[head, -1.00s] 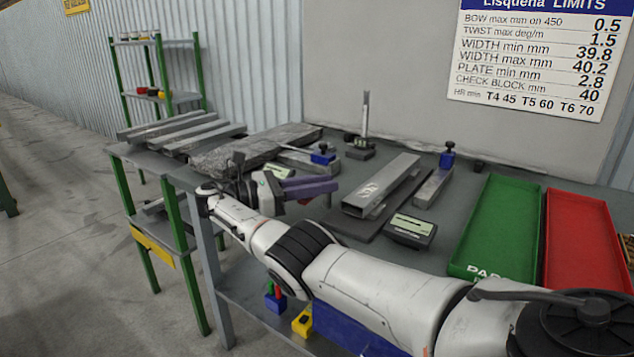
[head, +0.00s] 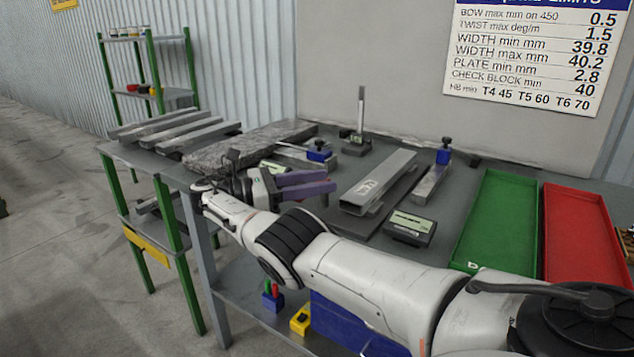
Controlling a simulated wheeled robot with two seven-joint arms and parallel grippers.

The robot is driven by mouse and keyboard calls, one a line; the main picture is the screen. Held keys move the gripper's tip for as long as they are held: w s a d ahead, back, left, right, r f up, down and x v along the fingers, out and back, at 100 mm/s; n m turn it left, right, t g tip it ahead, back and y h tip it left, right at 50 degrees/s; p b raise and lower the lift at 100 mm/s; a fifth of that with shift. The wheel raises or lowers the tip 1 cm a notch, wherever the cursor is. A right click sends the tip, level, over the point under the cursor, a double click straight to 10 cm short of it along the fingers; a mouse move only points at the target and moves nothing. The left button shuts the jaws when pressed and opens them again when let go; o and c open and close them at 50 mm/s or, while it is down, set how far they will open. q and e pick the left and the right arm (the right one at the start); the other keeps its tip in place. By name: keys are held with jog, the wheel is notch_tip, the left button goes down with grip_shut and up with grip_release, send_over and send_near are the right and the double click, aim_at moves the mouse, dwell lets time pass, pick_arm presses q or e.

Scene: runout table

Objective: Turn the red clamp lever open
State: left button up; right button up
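I cannot make out a red clamp lever in the head view; my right gripper and forearm hide part of the table's near left edge. My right gripper (head: 306,184) has purple fingers pointing right, just over the table's near edge. A similar blue block (head: 444,155) stands at the far end of another bar. My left gripper is out of view.
Grey profiles (head: 378,182) lie mid-table on a dark plate, with a gauge box (head: 410,228) in front. A green tray (head: 497,222) and a red tray (head: 582,235) are at right. Bars (head: 180,133) lie at far left. An upright stand (head: 359,120) is at the back.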

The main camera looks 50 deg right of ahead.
notch_tip(320, 180, up, 10)
jog(key=p, duration=0.9)
dwell(0.3)
